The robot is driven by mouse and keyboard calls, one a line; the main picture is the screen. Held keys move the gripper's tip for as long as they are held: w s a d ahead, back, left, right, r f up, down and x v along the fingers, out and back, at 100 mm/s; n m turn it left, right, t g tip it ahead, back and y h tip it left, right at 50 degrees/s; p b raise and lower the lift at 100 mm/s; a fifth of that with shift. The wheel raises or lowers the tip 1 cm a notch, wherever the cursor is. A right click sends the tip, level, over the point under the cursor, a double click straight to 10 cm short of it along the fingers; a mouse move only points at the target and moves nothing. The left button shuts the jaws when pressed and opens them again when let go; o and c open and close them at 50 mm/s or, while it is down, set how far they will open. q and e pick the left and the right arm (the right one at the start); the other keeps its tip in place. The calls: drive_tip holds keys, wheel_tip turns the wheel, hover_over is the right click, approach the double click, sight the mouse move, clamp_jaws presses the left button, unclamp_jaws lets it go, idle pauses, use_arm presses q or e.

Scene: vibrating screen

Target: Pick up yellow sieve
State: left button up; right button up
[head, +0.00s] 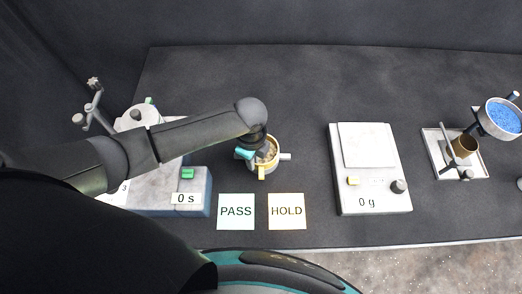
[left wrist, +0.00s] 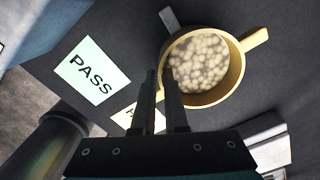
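The yellow sieve (head: 263,167) stands on the dark table behind the PASS and HOLD cards, with pale pebbles inside. In the left wrist view the sieve (left wrist: 240,75) fills the upper right, with a grey tab and a yellow tab sticking out from its rim. My left gripper (head: 253,150) is low at the sieve's side. In the left wrist view its two dark fingers (left wrist: 159,76) stand close together, with a narrow gap, right beside the sieve wall. Whether they clamp a tab there is hidden. My right gripper is out of view.
The PASS card (head: 236,211) and HOLD card (head: 286,211) lie in front of the sieve. A grey machine (head: 170,197) reading 0 s stands left, under my arm. A scale (head: 369,180) reading 0 g stands right. A funnel stand (head: 440,165) with blue grains is farther right.

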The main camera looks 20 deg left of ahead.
use_arm(q)
clamp_jaws()
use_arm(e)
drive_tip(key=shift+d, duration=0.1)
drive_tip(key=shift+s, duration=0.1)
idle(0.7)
use_arm(q)
drive_tip(key=shift+r, duration=0.1)
